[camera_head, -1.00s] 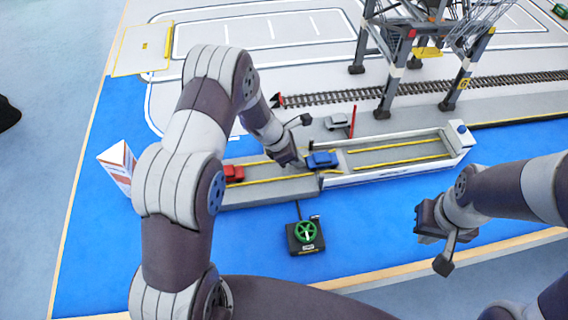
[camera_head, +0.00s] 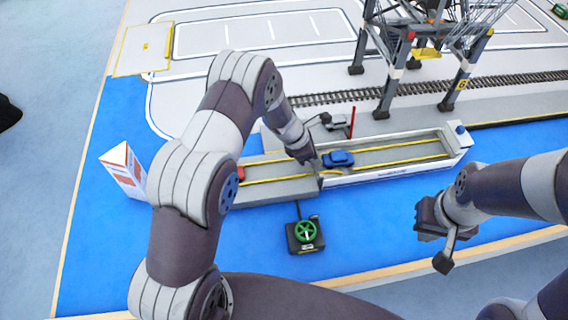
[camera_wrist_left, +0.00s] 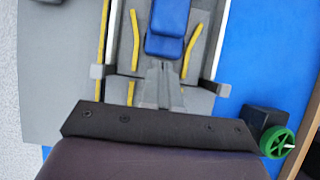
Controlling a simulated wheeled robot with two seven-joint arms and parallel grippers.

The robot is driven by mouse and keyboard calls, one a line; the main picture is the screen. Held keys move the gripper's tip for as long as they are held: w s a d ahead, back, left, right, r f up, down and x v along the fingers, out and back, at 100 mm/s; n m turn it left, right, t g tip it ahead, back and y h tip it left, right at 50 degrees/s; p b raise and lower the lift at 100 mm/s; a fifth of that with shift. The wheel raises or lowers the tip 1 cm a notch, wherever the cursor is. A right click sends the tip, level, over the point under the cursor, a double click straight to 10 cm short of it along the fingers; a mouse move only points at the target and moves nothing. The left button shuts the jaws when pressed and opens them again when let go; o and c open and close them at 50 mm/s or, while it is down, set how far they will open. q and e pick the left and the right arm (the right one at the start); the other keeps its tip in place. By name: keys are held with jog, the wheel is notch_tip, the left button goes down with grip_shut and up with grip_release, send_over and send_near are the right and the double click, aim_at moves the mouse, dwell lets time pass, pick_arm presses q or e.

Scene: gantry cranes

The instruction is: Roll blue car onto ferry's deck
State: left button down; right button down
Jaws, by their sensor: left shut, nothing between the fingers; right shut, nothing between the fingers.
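The blue car (camera_head: 338,159) stands at the left end of the ferry's deck (camera_head: 390,154), between two yellow lines. It also shows at the top of the left wrist view (camera_wrist_left: 167,28). My left gripper (camera_head: 308,158) is shut and empty, just behind the car on its left side, over the joint between ramp and ferry. In the left wrist view the closed fingers (camera_wrist_left: 160,72) point at the car's rear; I cannot tell whether they touch it. My right gripper (camera_head: 434,222) is shut and empty over the blue water in front of the ferry.
A red car (camera_head: 241,173) is on the grey ramp (camera_head: 275,188), partly behind my left arm. A green handwheel (camera_head: 305,232) stands in front. A gantry crane (camera_head: 395,65) rises behind.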

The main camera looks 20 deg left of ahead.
aim_at(350, 157)
pick_arm(q)
jog(key=shift+w+d+p, duration=0.6)
jog(key=shift+w+d, duration=0.1)
jog(key=shift+d, duration=0.75)
jog(key=shift+w+d+p, duration=0.6)
jog(key=shift+w+d, duration=0.05)
jog(key=shift+d, duration=0.8)
jog(key=shift+w+d+p, duration=0.6)
jog(key=shift+w+d, duration=0.1)
jog(key=shift+d, duration=0.75)
jog(key=shift+w+d, duration=0.3)
jog(key=shift+d, duration=0.25)
jog(key=shift+w+d, duration=0.25)
jog(key=shift+d, duration=0.3)
jog(key=shift+w+d, duration=0.35)
jog(key=shift+d, duration=0.35)
jog(key=shift+w+d, duration=0.3)
jog(key=shift+d, duration=0.35)
jog(key=shift+w+d+f+b, duration=0.1)
jog(key=shift+w+d+b, duration=0.2)
jog(key=shift+d, duration=0.3)
jog(key=shift+w+d+b, duration=0.15)
jog(key=shift+w+d, duration=0.1)
jog(key=shift+d, duration=0.3)
jog(key=shift+s+a+r+p, duration=0.25)
jog(key=shift+a+r+p, duration=0.15)
jog(key=shift+a+p, duration=0.15)
notch_tip(350, 157, up, 10)
jog(key=p, duration=0.6)
jog(key=shift+p, duration=0.4)
